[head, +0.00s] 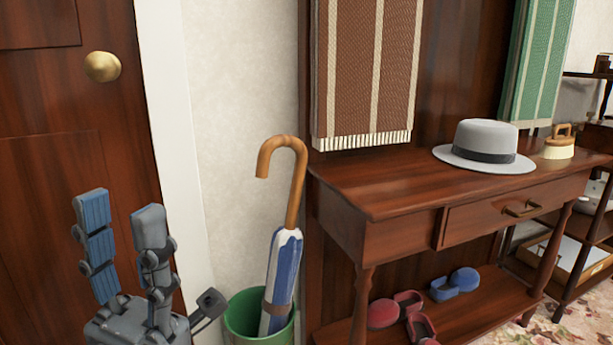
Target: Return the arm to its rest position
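My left gripper (122,222) shows at the lower left in the head view, in front of the brown door. Its two fingers point up and stand apart, with nothing between them. It is to the left of the umbrella and its stand and looks apart from them, though the distance in depth is hard to judge. My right gripper is not in the picture.
A blue and white umbrella (286,262) stands in a green bin (246,318). A wooden console table (380,185) holds a grey hat (485,140) and a small brush (560,143). Slippers (384,313) lie on its lower shelf. The door has a brass knob (102,67).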

